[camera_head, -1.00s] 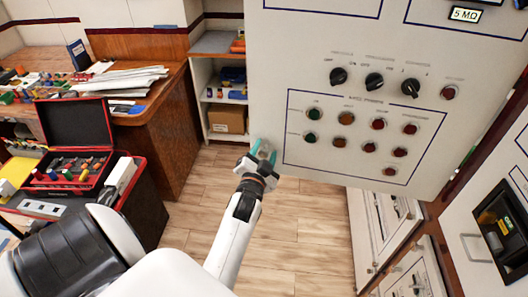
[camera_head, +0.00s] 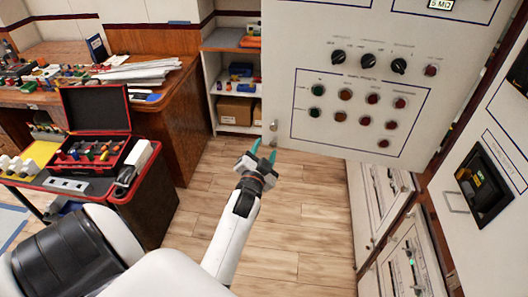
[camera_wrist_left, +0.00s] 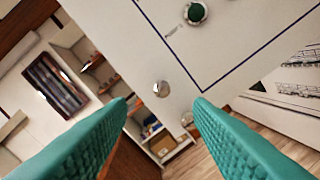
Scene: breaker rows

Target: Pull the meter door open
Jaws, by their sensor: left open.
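The meter door appears to be the large white panel (camera_head: 310,30) with dials, coloured buttons and a meter readout at its top. A small round metal knob (camera_head: 273,126) sits near its lower left corner. The knob also shows in the left wrist view (camera_wrist_left: 162,89), beyond and between the fingertips. My left gripper (camera_head: 263,151) has teal fingers, spread apart and empty, just below and left of the knob and apart from it. The teal fingers fill the lower part of the left wrist view (camera_wrist_left: 162,102). My right gripper is out of view.
An open red toolbox (camera_head: 90,150) stands on a cart at left. A wooden desk (camera_head: 165,115) with papers and a shelf with boxes (camera_head: 237,110) are behind. White cabinet doors are at right. The wooden floor (camera_head: 280,215) around my left gripper is clear.

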